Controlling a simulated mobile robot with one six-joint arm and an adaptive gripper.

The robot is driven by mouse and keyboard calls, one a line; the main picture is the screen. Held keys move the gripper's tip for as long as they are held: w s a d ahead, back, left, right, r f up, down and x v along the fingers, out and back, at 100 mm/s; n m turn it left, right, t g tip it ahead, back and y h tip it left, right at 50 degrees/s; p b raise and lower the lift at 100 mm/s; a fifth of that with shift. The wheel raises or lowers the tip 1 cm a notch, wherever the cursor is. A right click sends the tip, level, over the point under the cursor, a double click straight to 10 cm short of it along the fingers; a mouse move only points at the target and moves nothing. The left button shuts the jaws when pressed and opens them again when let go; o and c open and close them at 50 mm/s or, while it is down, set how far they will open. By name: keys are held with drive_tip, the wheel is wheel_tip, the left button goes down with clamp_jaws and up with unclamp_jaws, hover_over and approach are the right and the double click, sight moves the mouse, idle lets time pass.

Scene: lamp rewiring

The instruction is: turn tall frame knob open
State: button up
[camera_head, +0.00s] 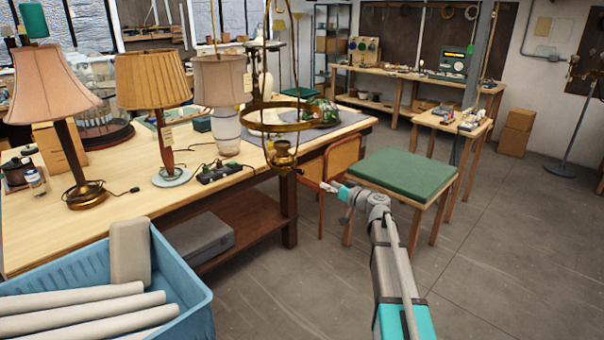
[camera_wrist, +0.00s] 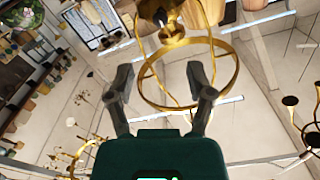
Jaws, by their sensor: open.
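The tall brass lamp frame (camera_head: 281,127) hangs in front of the workbench, with long side rods, a wide ring and a burner cup (camera_head: 283,158) at its lower end. A small dark knob (camera_head: 299,171) sticks out at the right of the burner. My gripper (camera_head: 326,187) is just right of and below the knob, apart from it. In the wrist view my gripper (camera_wrist: 160,75) has its two fingers spread with nothing held. The brass ring (camera_wrist: 237,75) shows beyond and between the fingers, and the burner (camera_wrist: 172,32) is above them. The knob is not clear there.
The workbench (camera_head: 225,170) bears several shaded lamps and a power strip (camera_head: 218,172). A green-topped stool (camera_head: 402,172) stands right of the frame, beside a chair (camera_head: 343,157). A blue crate (camera_head: 190,287) with pale rolls is at lower left. Open floor (camera_head: 500,270) lies at right.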

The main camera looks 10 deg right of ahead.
sight(303, 172)
drive_tip(key=shift+w, duration=0.1)
drive_tip(key=x, duration=1.3)
drive_tip(key=shift+w+a, duration=0.25)
drive_tip(key=shift+c, duration=0.2)
clamp_jaws()
